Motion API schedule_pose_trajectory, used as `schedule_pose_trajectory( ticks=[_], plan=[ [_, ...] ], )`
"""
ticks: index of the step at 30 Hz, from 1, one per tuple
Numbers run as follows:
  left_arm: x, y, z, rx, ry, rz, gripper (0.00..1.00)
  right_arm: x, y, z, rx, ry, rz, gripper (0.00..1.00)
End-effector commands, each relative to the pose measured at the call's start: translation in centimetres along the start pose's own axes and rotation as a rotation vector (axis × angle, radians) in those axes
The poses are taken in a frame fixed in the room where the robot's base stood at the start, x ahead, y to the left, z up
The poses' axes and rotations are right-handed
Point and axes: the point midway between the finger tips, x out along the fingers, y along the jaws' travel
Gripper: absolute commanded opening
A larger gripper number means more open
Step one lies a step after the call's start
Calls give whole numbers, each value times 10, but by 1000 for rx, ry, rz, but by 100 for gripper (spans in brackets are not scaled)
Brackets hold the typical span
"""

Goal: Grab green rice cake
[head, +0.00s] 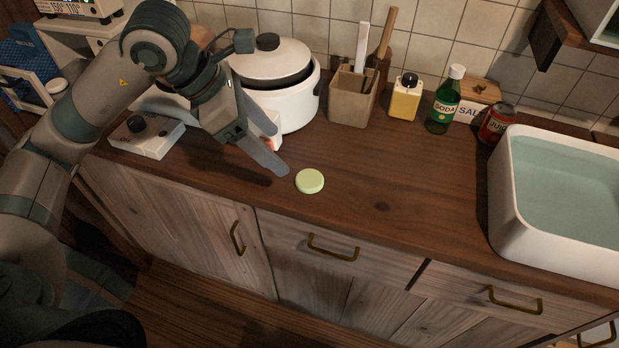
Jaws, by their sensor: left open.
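The green rice cake (310,181) is a small pale green disc lying flat on the brown wooden counter, near its front edge. My left gripper (279,160) reaches in from the left, just left of the cake and in front of the white rice cooker. Its fingers point down and right toward the cake, apart from it. The gripper is open and nothing shows between its fingers. My right gripper is not in view.
The rice cooker (297,107) stands behind the gripper, and a white box with a knob (147,137) lies to the left. A utensil holder (352,97), yellow bottle (405,98), green soda bottle (443,104), juice can (496,124) and white sink (508,226) are rightward. The counter right of the cake is clear.

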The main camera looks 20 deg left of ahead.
Motion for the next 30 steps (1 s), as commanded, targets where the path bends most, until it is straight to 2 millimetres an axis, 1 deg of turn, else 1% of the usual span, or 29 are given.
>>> schedule_pose_trajectory(
  ticks=[1,6,9,12,16,26,30],
  plan=[
    [10,-1,0,-1,1,-4,68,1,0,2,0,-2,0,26],
    [40,-1,0,-2,1,-4,68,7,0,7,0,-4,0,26],
    [53,-1,0,-2,1,-3,68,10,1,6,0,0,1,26],
    [62,0,0,-1,0,-2,68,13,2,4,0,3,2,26],
    [66,0,0,0,-1,0,68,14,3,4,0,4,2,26],
    [67,0,0,-1,0,0,68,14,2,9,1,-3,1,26],
    [76,0,-1,-2,1,-3,68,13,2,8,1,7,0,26]
  ],
)
